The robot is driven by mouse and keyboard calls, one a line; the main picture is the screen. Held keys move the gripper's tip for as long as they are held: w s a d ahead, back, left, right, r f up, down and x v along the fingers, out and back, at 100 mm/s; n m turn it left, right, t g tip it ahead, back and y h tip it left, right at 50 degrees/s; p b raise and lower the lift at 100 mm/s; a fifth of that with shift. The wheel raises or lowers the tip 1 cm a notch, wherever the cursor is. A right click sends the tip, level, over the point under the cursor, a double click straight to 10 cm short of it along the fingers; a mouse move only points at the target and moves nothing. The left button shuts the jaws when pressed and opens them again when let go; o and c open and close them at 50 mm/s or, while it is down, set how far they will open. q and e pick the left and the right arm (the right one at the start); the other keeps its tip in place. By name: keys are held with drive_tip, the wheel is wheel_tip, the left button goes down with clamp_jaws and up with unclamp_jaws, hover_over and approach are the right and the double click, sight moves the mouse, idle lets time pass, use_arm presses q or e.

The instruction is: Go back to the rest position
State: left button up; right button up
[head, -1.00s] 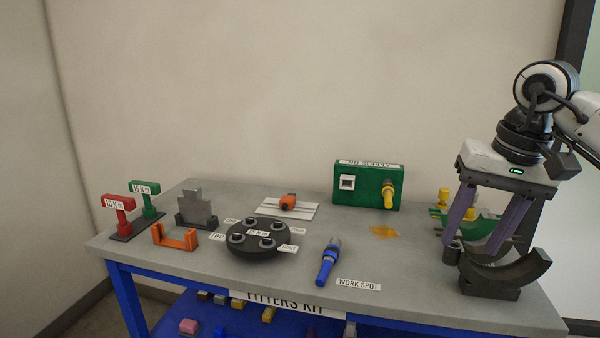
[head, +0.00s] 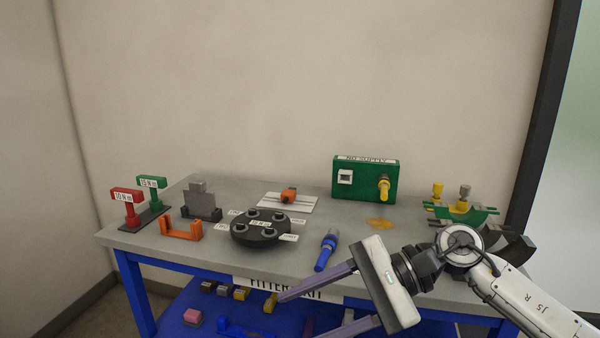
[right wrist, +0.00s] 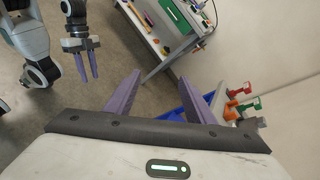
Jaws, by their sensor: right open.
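My right gripper (head: 300,318) is in front of the bench (head: 120,237) in the head view, with its purple fingers spread apart and pointing left. Nothing is between the fingers. It also shows in the right wrist view (right wrist: 160,76), open and empty. My left gripper (right wrist: 89,78) shows only in the right wrist view, at the upper left, away from the bench. Its two purple fingers have a gap between them and hold nothing that I can see. My left arm is outside the head view.
The bench holds a black round fixture (head: 262,237), a blue tool (head: 326,250), a green supply box (head: 362,182), an orange bracket (head: 177,232) and red (head: 127,196) and green (head: 152,184) tools. A lower blue shelf (head: 175,318) carries small parts. Another table (right wrist: 172,22) stands across open floor.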

drive_tip(key=s+a+r+m+t+y, duration=0.1)
drive_tip(key=a+m+t+y, duration=0.1)
drive_tip(key=a+m+y, duration=0.35)
drive_tip(key=w+d+f+n+t+h, duration=0.2)
drive_tip(key=d+f+n+t+h, duration=0.35)
drive_tip(key=n, duration=1.25)
drive_tip(key=w+d+f+n+t+h, duration=0.25)
drive_tip(key=d+f+n+t, duration=0.65)
drive_tip(key=n, duration=0.9)
drive_tip(key=s+d+f+m+g+h, duration=0.3)
drive_tip(key=s+f+m+h, duration=0.1)
drive_tip(key=s+f+m, duration=0.5)
drive_tip(key=s+d+f+m+g+h, duration=0.3)
drive_tip(key=s+f+m, duration=0.6)
drive_tip(key=s+f, duration=0.3)
wheel_tip(320, 180, down, 3)
drive_tip(key=shift+s+d+f+h, duration=0.15)
drive_tip(key=shift+s+h, duration=0.2)
drive_tip(key=shift+h, duration=0.2)
